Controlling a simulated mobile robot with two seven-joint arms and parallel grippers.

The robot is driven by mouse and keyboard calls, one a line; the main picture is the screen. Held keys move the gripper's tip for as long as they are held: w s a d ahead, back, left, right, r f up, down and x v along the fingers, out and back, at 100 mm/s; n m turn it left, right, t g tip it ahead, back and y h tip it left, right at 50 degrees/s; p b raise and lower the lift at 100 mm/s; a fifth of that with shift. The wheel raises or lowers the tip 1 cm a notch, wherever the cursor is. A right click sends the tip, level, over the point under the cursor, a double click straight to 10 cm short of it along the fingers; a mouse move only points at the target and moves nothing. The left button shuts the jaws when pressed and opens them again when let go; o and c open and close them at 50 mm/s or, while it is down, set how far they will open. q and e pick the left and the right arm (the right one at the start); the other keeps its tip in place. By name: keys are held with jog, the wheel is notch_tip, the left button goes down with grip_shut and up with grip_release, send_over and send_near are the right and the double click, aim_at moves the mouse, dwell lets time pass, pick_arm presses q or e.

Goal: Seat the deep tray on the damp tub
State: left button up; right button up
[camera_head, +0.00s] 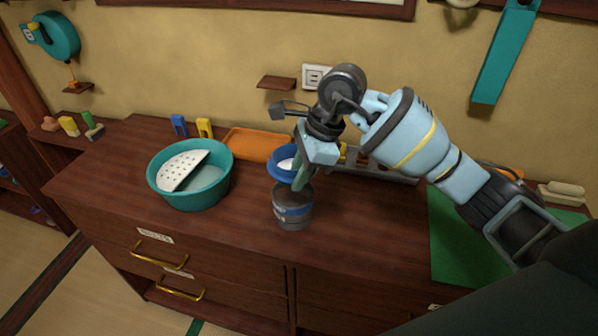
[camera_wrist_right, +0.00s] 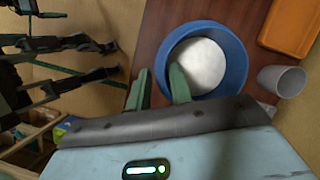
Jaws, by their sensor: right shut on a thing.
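The deep tray (camera_head: 281,174) is a round blue vessel with a white surface inside. My right gripper (camera_head: 299,180) is shut on its rim at the right side in the head view. In the right wrist view the green fingers (camera_wrist_right: 160,90) are at the rim of the blue tray (camera_wrist_right: 236,50). The damp tub (camera_head: 293,212), grey with a blue band, stands upright on the wooden counter. The tray appears above and slightly behind the tub; I cannot tell the exact gap. My left gripper is not in view.
A teal basin (camera_head: 200,198) with a white perforated board stands at left. An orange tray (camera_head: 247,145) lies near the wall. A green mat (camera_head: 452,240) is at right. The right wrist view shows a grey cup (camera_wrist_right: 282,80).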

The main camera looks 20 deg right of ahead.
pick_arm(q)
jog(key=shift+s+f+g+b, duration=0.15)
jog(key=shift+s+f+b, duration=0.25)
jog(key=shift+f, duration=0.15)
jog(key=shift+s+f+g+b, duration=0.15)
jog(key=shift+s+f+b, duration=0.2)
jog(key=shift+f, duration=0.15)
pick_arm(e)
notch_tip(320, 180, down, 5)
jog(key=shift+f, duration=1.45)
dwell(2.5)
jog(key=o, duration=0.9)
jog(key=shift+r, duration=0.1)
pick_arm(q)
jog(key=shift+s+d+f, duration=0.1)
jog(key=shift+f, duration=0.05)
pick_arm(e)
jog(key=shift+v, duration=3.8)
